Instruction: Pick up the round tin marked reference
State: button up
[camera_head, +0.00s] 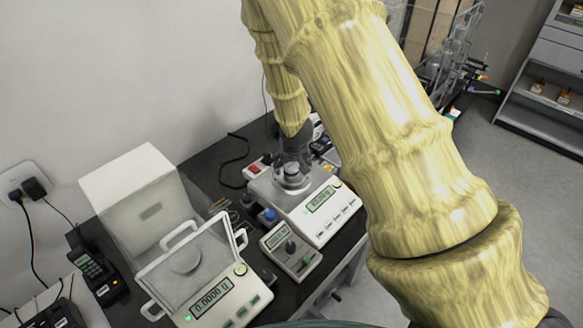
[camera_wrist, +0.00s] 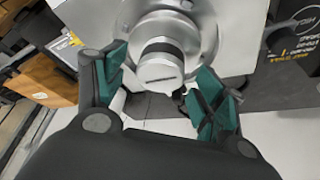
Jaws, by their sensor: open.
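A round silver tin (camera_wrist: 157,68) with a dark band and a small dark mark on its lid stands on the round metal pan (camera_wrist: 208,30) of a balance; the mark is too small to read. In the head view the tin (camera_head: 292,174) shows on the pan just under my gripper (camera_head: 293,160). In the wrist view my gripper (camera_wrist: 162,84) is open, with green pads on either side of the tin's near end. I see gaps between the pads and the tin. The far side of the tin is hidden.
The balance (camera_head: 324,218) stands on a dark bench (camera_head: 205,173). To its left is an enclosed balance (camera_head: 232,293) reading 0.0000 g, with a clear door frame. A small device with a knob (camera_head: 291,252) stands in front. A blue-topped item (camera_head: 268,216) and cables lie close by.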

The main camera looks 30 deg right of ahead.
jog(key=shift+w+d+f, duration=0.1)
jog(key=shift+w+f, duration=0.15)
jog(key=shift+f, duration=0.4)
jog(key=c, duration=1.2)
jog(key=shift+r, duration=0.1)
